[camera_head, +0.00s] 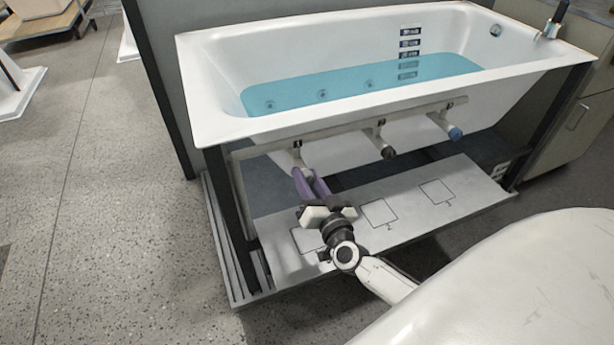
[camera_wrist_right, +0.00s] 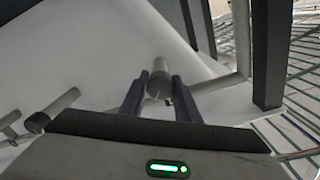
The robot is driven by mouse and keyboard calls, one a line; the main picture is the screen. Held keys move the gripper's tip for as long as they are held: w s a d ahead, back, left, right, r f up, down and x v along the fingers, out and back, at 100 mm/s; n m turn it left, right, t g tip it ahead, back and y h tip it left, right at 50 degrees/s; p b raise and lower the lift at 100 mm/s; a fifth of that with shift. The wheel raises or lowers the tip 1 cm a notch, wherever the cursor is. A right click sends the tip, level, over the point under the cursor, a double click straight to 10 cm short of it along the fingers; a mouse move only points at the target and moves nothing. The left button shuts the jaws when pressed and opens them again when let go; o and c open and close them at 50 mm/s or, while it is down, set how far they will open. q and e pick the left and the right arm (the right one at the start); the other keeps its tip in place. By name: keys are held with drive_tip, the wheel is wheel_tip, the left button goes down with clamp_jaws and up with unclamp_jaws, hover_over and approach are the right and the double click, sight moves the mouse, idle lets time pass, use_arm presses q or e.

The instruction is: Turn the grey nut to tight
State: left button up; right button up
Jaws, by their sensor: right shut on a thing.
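The grey nut (camera_wrist_right: 160,78) is a short grey cylinder on the end of a pipe stub under the bathtub's rim. My right gripper (camera_wrist_right: 160,92) is shut on it, with one purple finger on each side. In the head view my right gripper (camera_head: 306,176) reaches up from below to the leftmost stub, marked 1. The nut is mostly hidden there by the fingers, and its turn angle cannot be read. My left gripper is not in view.
A dark nut (camera_head: 388,153) and a blue nut (camera_head: 455,134) sit on stubs to the right along the pipe rail. The white bathtub (camera_head: 300,118) holds blue water above. A pale board (camera_head: 410,218) with numbered squares lies below. A dark frame post (camera_head: 232,215) stands close left.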

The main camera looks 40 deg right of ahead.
drive_tip(key=m, duration=0.5)
drive_tip(key=shift+f+m, duration=0.1)
drive_tip(key=shift+m, duration=0.2)
drive_tip(key=shift+m+b, duration=0.35)
drive_tip(key=shift+m, duration=0.75)
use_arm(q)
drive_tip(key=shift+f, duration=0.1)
use_arm(e)
drive_tip(key=shift+m, duration=1)
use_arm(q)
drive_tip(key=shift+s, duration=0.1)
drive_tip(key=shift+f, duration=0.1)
use_arm(e)
drive_tip(key=o, duration=1)
drive_tip(key=shift+o, duration=0.2)
drive_tip(key=shift+s, duration=0.15)
use_arm(q)
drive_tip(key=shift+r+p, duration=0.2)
drive_tip(key=shift+p, duration=0.1)
use_arm(e)
drive_tip(key=v, duration=1)
drive_tip(key=shift+a, duration=0.15)
